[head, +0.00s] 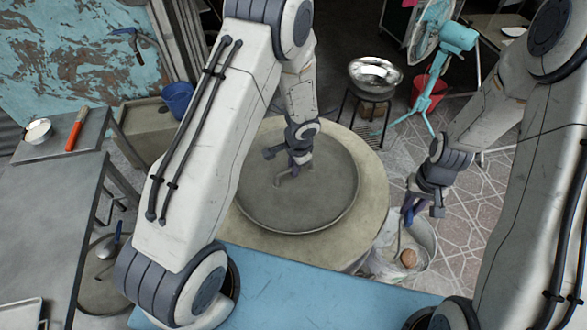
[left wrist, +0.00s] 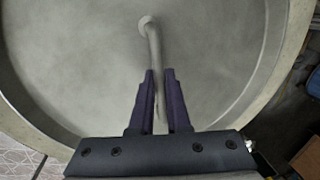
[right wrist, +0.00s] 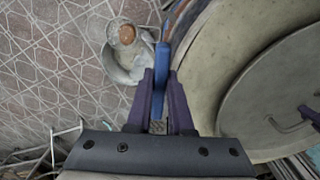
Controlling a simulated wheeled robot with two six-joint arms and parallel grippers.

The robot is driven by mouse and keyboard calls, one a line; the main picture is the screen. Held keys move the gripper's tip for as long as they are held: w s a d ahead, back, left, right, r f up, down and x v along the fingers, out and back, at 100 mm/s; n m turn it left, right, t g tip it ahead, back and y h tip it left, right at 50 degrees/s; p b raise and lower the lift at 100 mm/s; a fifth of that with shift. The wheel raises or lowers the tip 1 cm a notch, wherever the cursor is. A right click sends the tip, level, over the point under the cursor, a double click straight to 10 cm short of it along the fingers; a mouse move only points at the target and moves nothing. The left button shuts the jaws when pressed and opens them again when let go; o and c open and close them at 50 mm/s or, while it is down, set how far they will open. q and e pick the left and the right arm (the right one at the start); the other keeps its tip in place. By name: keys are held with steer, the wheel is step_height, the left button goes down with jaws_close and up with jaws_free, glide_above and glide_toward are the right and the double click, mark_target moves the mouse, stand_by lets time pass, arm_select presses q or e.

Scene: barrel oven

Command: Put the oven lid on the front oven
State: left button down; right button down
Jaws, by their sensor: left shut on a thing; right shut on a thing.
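The oven lid (head: 325,195) is a large grey round disc with a raised rim and a bent bar handle. It lies over, or just above, the pale round top of the front oven (head: 372,190); I cannot tell whether it touches. My left gripper (head: 288,165) is shut on the lid's handle (left wrist: 155,50), seen between its fingers in the left wrist view. My right gripper (head: 418,208) is beside the oven on the right, shut on a blue handle (right wrist: 162,62) in the right wrist view. What that handle belongs to is unclear.
A whitish bucket (head: 420,245) stands on the tiled floor right of the oven. A metal bowl on a stand (head: 374,80) and a turquoise fan (head: 440,50) are behind. A blue surface (head: 290,285) lies in front; a grey table (head: 45,190) stands left.

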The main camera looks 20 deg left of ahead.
mark_target(297, 182)
arm_select(q)
steer(key=shift+f, duration=0.15)
steer(key=c, duration=0.9)
jaws_free()
step_height(297, 182, up, 11)
steer(key=s+d+p, duration=0.1)
steer(key=s+d+r, duration=0.2)
steer(key=s+r, duration=0.3)
steer(key=s, duration=0.3)
steer(key=s+d+r+n+g+h, duration=0.1)
steer(key=s+d+r, duration=0.2)
steer(key=s, duration=0.6)
steer(key=s+d+r+h, duration=0.1)
steer(key=s+d+r, duration=0.2)
steer(key=s+r, duration=0.4)
steer(key=shift+s+d+n, duration=0.15)
steer(key=shift+s+n, duration=0.25)
steer(key=shift+s, duration=0.35)
